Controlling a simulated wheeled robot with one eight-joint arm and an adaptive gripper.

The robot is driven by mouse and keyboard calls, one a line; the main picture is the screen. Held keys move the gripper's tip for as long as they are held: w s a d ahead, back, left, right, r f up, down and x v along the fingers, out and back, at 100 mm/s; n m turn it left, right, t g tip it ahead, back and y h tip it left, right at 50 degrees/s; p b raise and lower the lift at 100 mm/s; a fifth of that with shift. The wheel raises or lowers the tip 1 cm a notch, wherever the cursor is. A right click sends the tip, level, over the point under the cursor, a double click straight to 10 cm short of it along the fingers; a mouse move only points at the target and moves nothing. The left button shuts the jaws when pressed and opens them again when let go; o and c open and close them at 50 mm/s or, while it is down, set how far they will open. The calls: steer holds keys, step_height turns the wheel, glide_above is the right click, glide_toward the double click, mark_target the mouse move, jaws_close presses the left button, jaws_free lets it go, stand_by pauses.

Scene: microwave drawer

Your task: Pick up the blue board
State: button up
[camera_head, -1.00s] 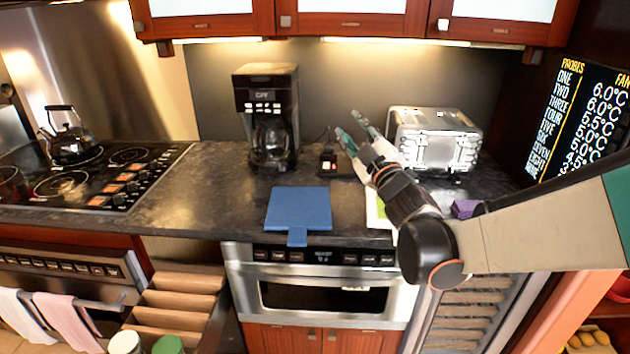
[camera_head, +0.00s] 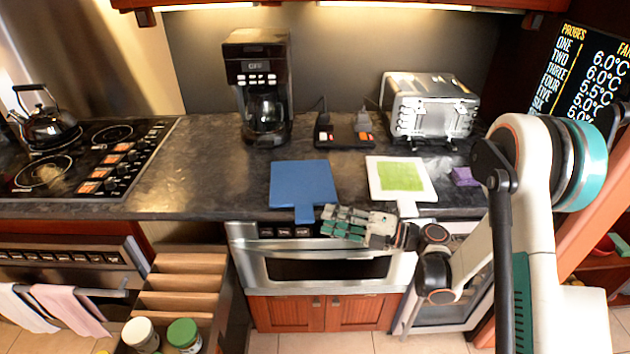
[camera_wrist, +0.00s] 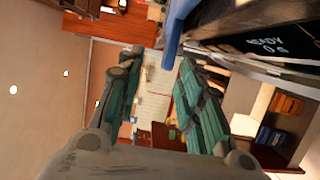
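The blue board (camera_head: 303,184) lies flat on the dark counter, its short handle pointing toward the front and over the counter edge. My gripper (camera_head: 326,220) is in front of the counter, just right of the handle, fingers pointing left toward it. In the wrist view my gripper (camera_wrist: 157,62) is open, with a clear gap between its fingers. The blue board's handle (camera_wrist: 172,40) shows near the top of that view, in line with the gap. I cannot tell whether a finger touches it. Nothing is held.
A white board with a green patch (camera_head: 400,180) and a purple block (camera_head: 464,177) lie to the right. A coffee maker (camera_head: 258,85) and toaster (camera_head: 430,108) stand behind. The microwave drawer (camera_head: 330,268) is just below my gripper. An open drawer (camera_head: 185,290) with jars is lower left.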

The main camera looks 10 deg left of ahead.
mark_target(307, 216)
steer(key=a, duration=0.2)
steer(key=a+f+b, duration=0.1)
steer(key=a, duration=0.2)
steer(key=w+a+b, duration=0.1)
steer(key=a, duration=0.1)
steer(key=shift+a+f, duration=0.15)
steer(key=shift+a, duration=0.05)
steer(key=shift+c, duration=0.3)
jaws_close()
